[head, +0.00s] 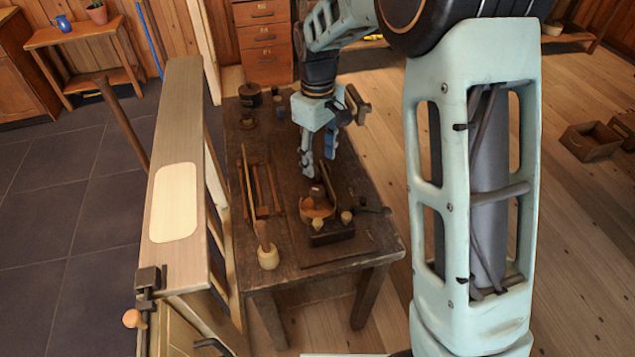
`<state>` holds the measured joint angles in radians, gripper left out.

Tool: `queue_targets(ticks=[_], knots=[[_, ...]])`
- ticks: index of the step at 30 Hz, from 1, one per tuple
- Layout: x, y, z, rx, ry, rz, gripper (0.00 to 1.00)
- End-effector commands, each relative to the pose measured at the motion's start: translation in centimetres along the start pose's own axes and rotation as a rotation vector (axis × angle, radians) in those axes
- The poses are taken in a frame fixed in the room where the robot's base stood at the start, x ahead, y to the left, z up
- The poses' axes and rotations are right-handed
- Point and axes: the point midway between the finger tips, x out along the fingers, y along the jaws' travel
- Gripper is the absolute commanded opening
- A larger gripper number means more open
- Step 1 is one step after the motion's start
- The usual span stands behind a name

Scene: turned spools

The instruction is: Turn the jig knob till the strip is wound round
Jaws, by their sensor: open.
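A small jig stands on the dark wooden workbench (285,262), towards its near right part. It has a dark block base (331,235) with a round tan piece, apparently the strip (313,213), curved on top of it. Small pale knobs (346,217) show at the jig, and a dark upright piece rises from its middle. I cannot tell how far round the strip is wound. My gripper (318,168) points down just behind and above the jig. Its fingers are apart with nothing visible between them. It looks clear of the jig, though the exact gap is hard to judge.
A slatted rack of wooden strips (262,190) lies left of the jig. A wooden mallet (267,257) stands at the near left. Dark jars (250,95) stand at the far end. A tall pale board (178,130) stands left of the bench.

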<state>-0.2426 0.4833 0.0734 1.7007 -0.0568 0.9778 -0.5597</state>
Motion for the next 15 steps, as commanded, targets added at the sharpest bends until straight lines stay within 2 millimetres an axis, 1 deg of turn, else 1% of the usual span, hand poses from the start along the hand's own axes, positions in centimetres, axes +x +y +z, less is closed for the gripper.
queue_targets(ticks=[1, 3, 9, 12, 15], knots=[[-0.17, 0.04, 0.04, -0.105, 0.001, -0.001, 0.47], [-0.18, 0.02, 0.0, -0.262, 0.003, -0.001, 0.47], [-0.26, -0.06, -0.11, -0.703, 0.01, 0.002, 0.47], [-0.33, -0.1, -0.24, -0.883, 0.015, 0.005, 0.47], [-0.38, -0.15, -0.35, -1.017, 0.018, 0.009, 0.47]])
